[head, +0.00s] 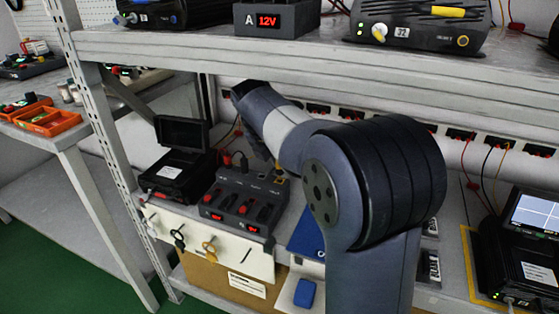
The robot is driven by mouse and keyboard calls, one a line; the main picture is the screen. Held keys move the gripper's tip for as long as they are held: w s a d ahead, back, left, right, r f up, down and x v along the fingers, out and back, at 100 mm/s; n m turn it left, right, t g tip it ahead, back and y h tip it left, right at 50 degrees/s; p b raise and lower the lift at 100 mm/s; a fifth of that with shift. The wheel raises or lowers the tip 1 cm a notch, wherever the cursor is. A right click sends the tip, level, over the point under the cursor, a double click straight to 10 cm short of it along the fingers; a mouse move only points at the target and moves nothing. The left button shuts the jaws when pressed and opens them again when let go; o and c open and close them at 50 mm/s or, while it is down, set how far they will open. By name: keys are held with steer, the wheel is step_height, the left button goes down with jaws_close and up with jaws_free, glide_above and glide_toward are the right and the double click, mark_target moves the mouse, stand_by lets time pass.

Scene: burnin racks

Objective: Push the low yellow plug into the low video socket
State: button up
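A yellow looped lead (209,248), which may be the low yellow plug, hangs on the front of a white strip (245,262) on the lower shelf. A dark grey control box (246,193) with red switches stands behind the strip. A small yellowish spot (280,181) on its back right may be the video socket; it is too small to be sure. My arm reaches over the lower shelf, with its dark end (257,145) pointing down near the box's back edge. The fingers are not clear, so I cannot tell whether my gripper is open or holds anything.
A black case with a raised lid (178,170) stands left of the control box. A black looped lead (178,237) hangs beside the yellow one. The upper shelf edge (300,50) runs above my arm. A screen unit (520,240) stands at the right.

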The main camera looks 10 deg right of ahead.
steer(key=shift+f+p, duration=0.8)
steer(key=shift+f, duration=0.4)
stand_by(1.5)
steer(key=o, duration=1.3)
steer(key=shift+r, duration=0.1)
